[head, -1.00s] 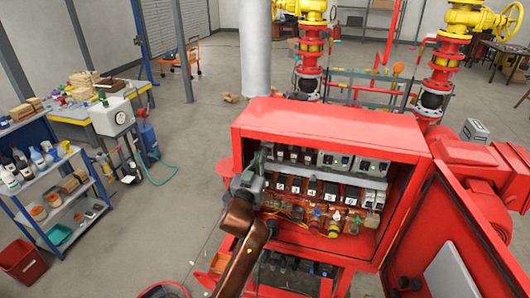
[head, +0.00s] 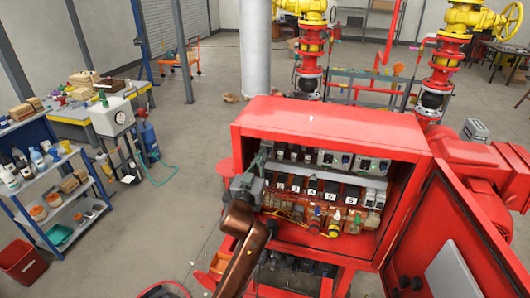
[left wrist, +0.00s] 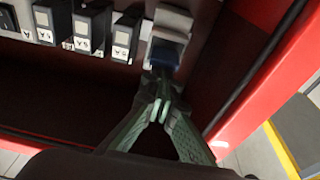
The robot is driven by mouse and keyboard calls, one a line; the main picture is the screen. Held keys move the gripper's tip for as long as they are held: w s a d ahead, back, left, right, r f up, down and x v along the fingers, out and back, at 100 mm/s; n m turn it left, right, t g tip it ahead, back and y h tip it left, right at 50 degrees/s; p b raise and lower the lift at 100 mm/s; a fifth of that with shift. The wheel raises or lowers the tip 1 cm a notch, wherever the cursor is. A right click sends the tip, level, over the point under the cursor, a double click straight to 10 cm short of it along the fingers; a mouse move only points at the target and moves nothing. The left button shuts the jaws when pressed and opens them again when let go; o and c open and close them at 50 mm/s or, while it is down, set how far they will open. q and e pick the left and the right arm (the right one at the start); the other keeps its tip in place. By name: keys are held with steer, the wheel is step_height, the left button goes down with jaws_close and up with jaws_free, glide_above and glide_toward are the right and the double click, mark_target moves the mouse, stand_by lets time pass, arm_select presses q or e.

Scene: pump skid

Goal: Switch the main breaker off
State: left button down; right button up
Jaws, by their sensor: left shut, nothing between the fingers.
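The open red cabinet (head: 318,118) holds rows of electrical modules. My left gripper (head: 263,155) reaches into its left end, at the upper row. In the left wrist view my left gripper (left wrist: 160,78) has its green fingers together at the tips, with nothing between them. The tips are at the blue lever (left wrist: 164,57) of a pale grey breaker (left wrist: 172,22), which looks like the main breaker. The tips overlap the lever's lower edge; I cannot tell if they touch it. In the head view my gripper hides this breaker. My right gripper is not in view.
Several black numbered modules (left wrist: 90,28) sit beside the breaker. The cabinet's side wall (left wrist: 262,70) is close to my left gripper. The cabinet door (head: 450,230) hangs open at the right.

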arm_select(q)
steer(key=shift+w+f, duration=0.1)
steer(key=shift+f, duration=0.2)
steer(key=r+p+v, duration=0.1)
steer(key=p+v, duration=0.2)
steer(key=v, duration=0.4)
steer(key=shift+r, duration=0.6)
